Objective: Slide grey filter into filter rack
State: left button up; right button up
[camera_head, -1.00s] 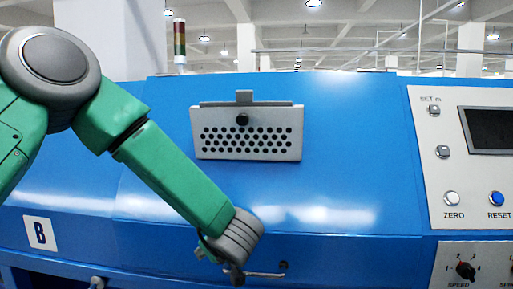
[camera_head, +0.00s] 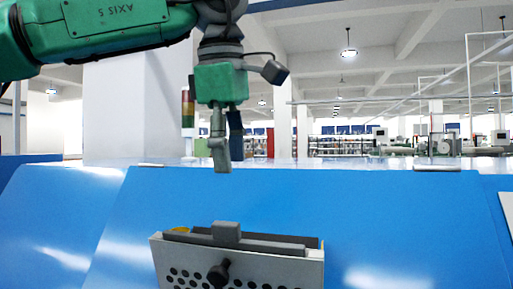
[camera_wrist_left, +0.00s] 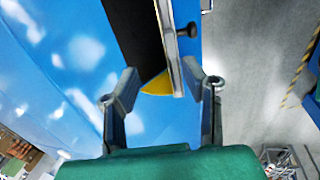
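The filter rack (camera_head: 240,270) is a light grey plate with round holes and a black knob, on the blue machine at the bottom of the head view. A grey bar with a raised tab (camera_head: 226,232) shows along its top; it looks like the grey filter seated in the rack, but how deep is hidden. My left gripper (camera_head: 225,150) points down above the rack, apart from it. In the left wrist view the gripper (camera_wrist_left: 162,78) is open and empty, its fingers either side of the rack's edge (camera_wrist_left: 172,45) and a yellow piece (camera_wrist_left: 157,85). My right gripper is out of view.
The blue machine cover (camera_head: 410,225) slopes around the rack, with clear surface on both sides. A signal light (camera_head: 187,105) stands behind the arm. In the left wrist view, grey floor (camera_wrist_left: 255,60) lies to the right.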

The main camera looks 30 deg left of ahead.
aim_at(232, 223)
pick_arm(q)
jog(key=x, duration=0.3)
jog(key=d+x, duration=0.1)
jog(key=x, duration=0.2)
jog(key=s+x, duration=0.1)
jog(key=x, duration=0.2)
jog(key=shift+d+f, duration=0.15)
jog(key=shift+d, duration=0.05)
jog(key=f, duration=0.1)
jog(key=a+f, duration=0.1)
jog(key=f, duration=0.1)
jog(key=shift+a+f+b, duration=0.15)
jog(key=shift+a+b, duration=0.15)
jog(key=shift+w+a+f, duration=0.25)
jog(key=shift+a+f, duration=0.05)
jog(key=shift+a, duration=0.2)
jog(key=shift+d, duration=0.25)
jog(key=shift+c, duration=0.5)
jog(key=shift+s+d+r, duration=0.15)
jog(key=shift+d, duration=0.2)
jog(key=c, duration=0.6)
jog(key=shift+d, duration=0.3)
grip_shut()
jog(key=shift+a+r, duration=0.1)
jog(key=shift+a, duration=0.2)
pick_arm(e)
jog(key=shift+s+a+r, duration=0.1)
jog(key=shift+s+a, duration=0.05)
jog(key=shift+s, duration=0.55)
